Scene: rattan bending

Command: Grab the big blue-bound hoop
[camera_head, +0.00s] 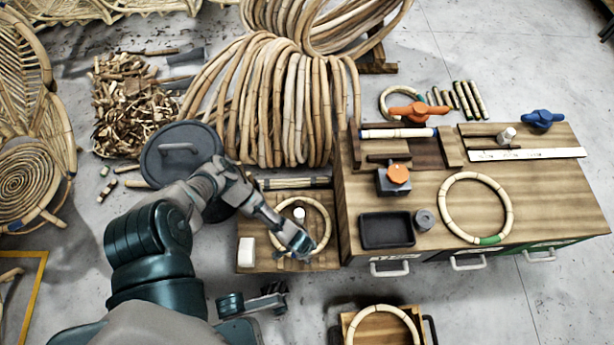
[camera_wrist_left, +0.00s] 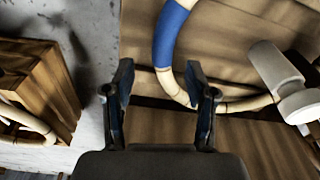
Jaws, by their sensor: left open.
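The hoop with the blue binding (camera_wrist_left: 170,38) lies on a low wooden board (camera_head: 247,222). In the head view its pale rattan ring (camera_head: 327,222) circles a white peg (camera_head: 299,213); my gripper covers part of its near side. My left gripper (camera_head: 303,246) is over that near side. In the left wrist view my left gripper (camera_wrist_left: 160,82) is open, and the hoop's curve passes between and behind the fingertips, close to the right one. I cannot tell whether they touch. The blue binding is just beyond the fingertips.
A workbench (camera_head: 440,185) stands on the right with a green-bound hoop (camera_head: 478,176), a black tray (camera_head: 371,245) and clamps. A white block (camera_head: 246,250) is on the low board. Another hoop (camera_head: 385,312) is on a box at the bottom. Rattan coils (camera_head: 270,100) lie behind.

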